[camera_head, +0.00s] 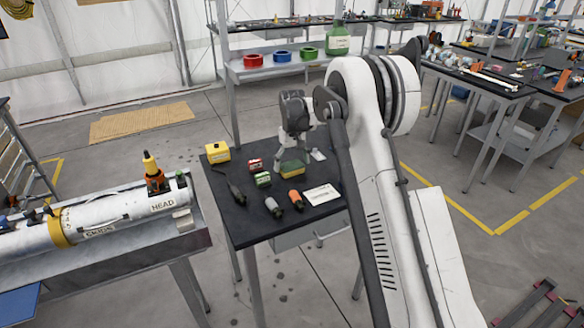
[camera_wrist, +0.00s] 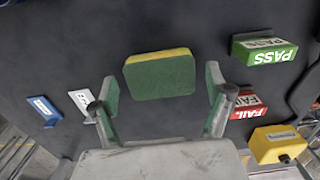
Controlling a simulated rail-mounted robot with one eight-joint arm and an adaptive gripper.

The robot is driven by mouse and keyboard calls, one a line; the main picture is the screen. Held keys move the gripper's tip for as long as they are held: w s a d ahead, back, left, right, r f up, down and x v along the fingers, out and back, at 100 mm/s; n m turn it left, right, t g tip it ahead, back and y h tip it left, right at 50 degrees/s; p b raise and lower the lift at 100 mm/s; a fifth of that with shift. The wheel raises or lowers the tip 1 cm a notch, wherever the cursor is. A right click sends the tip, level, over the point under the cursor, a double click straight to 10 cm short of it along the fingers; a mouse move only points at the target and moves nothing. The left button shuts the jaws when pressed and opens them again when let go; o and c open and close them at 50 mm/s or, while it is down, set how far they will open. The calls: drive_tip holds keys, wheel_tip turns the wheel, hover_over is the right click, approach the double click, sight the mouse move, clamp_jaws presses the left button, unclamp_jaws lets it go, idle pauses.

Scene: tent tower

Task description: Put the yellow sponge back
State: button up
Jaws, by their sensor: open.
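The sponge (camera_head: 292,174) lies on the dark tabletop below my gripper (camera_head: 293,157). It has a green top and a yellow lower layer. In the wrist view the sponge (camera_wrist: 160,77) shows its green face and a thin yellow edge. My gripper (camera_wrist: 162,92) is open there, with one finger on each side of the sponge and visible gaps between. I cannot tell how far the fingertips are above the table.
The dark table (camera_head: 262,226) also holds a yellow box (camera_head: 217,152), a green PASS block (camera_wrist: 264,50), a red FAIL block (camera_wrist: 246,108), several tools and a white card (camera_head: 321,194). A white cylinder marked HEAD (camera_head: 120,207) lies on a stand at left.

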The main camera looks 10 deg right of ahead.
sight(292, 166)
wheel_tip(292, 166, up, 10)
drive_tip(key=s+r+m+t, duration=0.1)
drive_tip(key=s+r+t, duration=0.1)
drive_tip(key=s+r, duration=0.8)
drive_tip(key=s+r+t, duration=0.2)
drive_tip(key=s+r, duration=0.4)
drive_tip(key=s, duration=0.8)
drive_tip(key=s+f+t, duration=0.1)
drive_tip(key=s+f, duration=0.2)
drive_tip(key=s, duration=0.9)
drive_tip(key=s+f+m+t, duration=0.1)
drive_tip(key=s+f+t, duration=0.1)
drive_tip(key=s, duration=1)
drive_tip(key=shift+f+m, duration=0.3)
drive_tip(key=shift+f, duration=0.55)
drive_tip(key=shift+s, duration=0.1)
drive_tip(key=shift+f+b, duration=0.3)
drive_tip(key=shift+b, duration=0.15)
